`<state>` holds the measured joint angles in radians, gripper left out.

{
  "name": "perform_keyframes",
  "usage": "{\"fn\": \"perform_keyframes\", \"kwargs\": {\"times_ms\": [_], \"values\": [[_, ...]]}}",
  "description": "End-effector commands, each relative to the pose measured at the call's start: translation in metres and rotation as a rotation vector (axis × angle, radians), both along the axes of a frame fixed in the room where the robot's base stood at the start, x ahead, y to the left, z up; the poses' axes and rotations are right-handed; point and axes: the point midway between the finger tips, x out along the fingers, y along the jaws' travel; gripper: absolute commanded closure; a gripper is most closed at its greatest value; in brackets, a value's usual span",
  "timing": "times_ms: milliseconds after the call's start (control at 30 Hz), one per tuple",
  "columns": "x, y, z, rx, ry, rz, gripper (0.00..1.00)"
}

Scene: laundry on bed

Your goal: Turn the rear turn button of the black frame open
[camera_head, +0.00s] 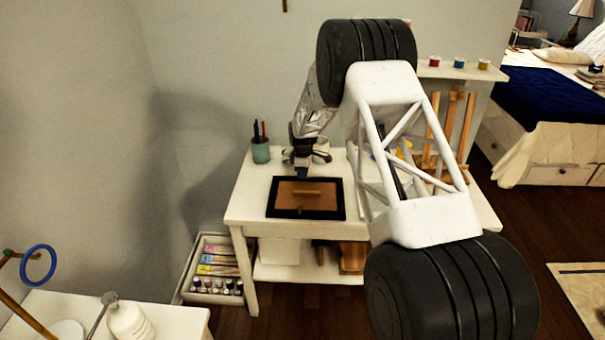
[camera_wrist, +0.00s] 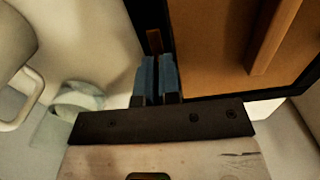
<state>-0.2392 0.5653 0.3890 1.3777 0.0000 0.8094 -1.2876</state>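The black frame (camera_head: 271,200) lies flat on the white table, with a brown back board (camera_head: 290,202) and a wooden bar (camera_head: 306,192) across it. My gripper (camera_head: 302,177) points down at the frame's rear edge. In the wrist view, my gripper's blue-grey fingertips (camera_wrist: 157,68) are close together beside the black rim (camera_wrist: 188,70). A small brown piece, seemingly the rear turn button (camera_wrist: 153,40), shows at the tips, in line with the fingers. I cannot tell whether they grip it. In the head view the button is hidden at my gripper.
A teal cup with pens (camera_head: 261,153) stands behind and left of the frame. A wooden easel (camera_head: 450,130) is at the table's right. The wrist view shows a pale mug (camera_wrist: 22,75) at left. Bare table (camera_head: 245,205) lies left of the frame.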

Motion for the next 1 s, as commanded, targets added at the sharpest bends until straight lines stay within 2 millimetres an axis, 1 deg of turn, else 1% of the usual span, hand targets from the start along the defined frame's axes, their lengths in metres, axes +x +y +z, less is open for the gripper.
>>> {"fn": "perform_keyframes", "kwargs": {"times_ms": [200,600,633,700,767,800,1000], "values": [[0.0,0.0,0.0002,0.0,0.0,0.053,1.0],[0.0,-0.0001,0.0003,0.0,0.0,0.06,1.0],[0.0,0.0,0.0003,0.0,0.0,0.06,0.93],[0.0,0.0,0.0003,0.0,0.0,0.06,0.82],[0.0,0.0,0.0003,0.0,0.0,0.059,0.73],[0.0,-0.0001,0.0002,0.0,0.0,0.059,0.7],[0.0,-0.0001,0.0002,0.0,0.0,0.059,0.7]]}}
